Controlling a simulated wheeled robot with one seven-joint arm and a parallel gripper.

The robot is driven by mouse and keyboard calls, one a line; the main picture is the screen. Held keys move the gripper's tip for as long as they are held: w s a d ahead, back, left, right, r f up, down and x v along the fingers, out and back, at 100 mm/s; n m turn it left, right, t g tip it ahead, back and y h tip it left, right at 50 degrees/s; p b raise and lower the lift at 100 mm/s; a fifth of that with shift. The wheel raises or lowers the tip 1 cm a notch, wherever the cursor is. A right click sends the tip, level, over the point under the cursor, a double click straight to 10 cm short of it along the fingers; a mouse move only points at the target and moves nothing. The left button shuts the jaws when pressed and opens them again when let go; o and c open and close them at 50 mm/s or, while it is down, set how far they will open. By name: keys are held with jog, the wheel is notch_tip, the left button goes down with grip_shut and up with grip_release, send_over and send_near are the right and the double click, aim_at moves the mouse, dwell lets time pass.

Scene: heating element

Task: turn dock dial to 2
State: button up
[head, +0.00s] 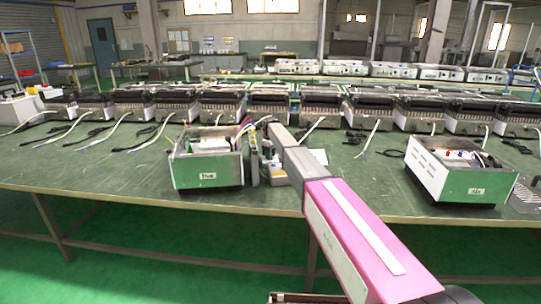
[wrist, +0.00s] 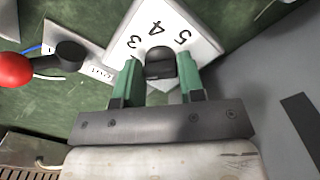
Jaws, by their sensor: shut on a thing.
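The dock dial is a black knob (wrist: 160,64) on a tilted white panel (wrist: 192,28) in the wrist view. The other numbers are hidden, and I cannot tell which one the knob points to. My gripper (wrist: 160,76) has its green fingers on either side of the knob and is shut on it. The knob is hidden there.
In the head view, an open metal box (head: 208,160) stands left of my arm and another (head: 460,172) to the right, on the green bench (head: 110,170). Several heater units line the back. In the wrist view, a red ball (wrist: 14,70) and a black lever knob (wrist: 71,54) are at left.

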jog(key=shift+m, duration=0.4)
jog(key=o, duration=0.9)
jog(key=shift+o, duration=0.2)
jog(key=shift+r, duration=0.15)
notch_tip(320, 180, up, 10)
jog(key=shift+r, duration=0.25)
